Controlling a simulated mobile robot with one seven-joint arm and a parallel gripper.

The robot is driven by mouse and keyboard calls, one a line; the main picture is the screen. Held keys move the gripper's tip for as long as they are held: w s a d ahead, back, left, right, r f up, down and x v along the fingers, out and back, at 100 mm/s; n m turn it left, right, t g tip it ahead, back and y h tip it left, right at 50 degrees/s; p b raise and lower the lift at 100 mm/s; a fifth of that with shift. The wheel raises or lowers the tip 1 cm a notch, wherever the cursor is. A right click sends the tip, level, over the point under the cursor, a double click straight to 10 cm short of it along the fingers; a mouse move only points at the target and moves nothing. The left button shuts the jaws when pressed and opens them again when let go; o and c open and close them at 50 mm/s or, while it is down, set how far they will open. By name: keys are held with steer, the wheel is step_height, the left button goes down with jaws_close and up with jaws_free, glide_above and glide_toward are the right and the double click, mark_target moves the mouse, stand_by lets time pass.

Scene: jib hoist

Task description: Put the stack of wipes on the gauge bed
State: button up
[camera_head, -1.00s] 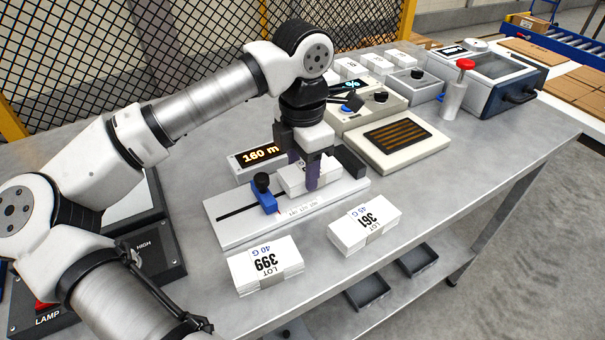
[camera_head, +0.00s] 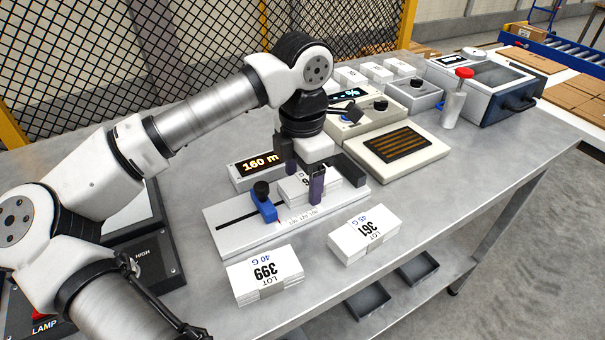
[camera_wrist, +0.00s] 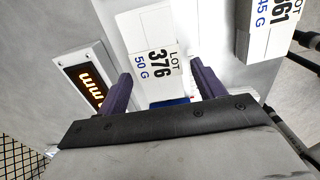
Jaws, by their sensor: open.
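A white stack of wipes, marked LOT 376 50 G in the wrist view (camera_wrist: 150,52), lies on the pale gauge bed (camera_head: 235,232). It also shows in the head view (camera_head: 298,190), partly hidden by a finger. My gripper (camera_head: 304,178) is open, with its two purple fingers at either side of the stack. In the wrist view (camera_wrist: 163,85) there is room between the fingers and the stack. A blue slider (camera_head: 265,207) with a black knob stands left of the stack on the bed. A dark block (camera_head: 349,168) stands at the bed's right end.
Stacks marked 399 (camera_head: 265,275) and 361 (camera_head: 364,233) lie on the bench in front of the bed. A lit display (camera_head: 257,165) stands behind it. A cream unit with a dark slatted top (camera_head: 400,150) is to the right. The bench's right front is clear.

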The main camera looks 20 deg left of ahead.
mark_target(303, 182)
step_height(303, 182, up, 12)
steer(key=shift+b, duration=0.3)
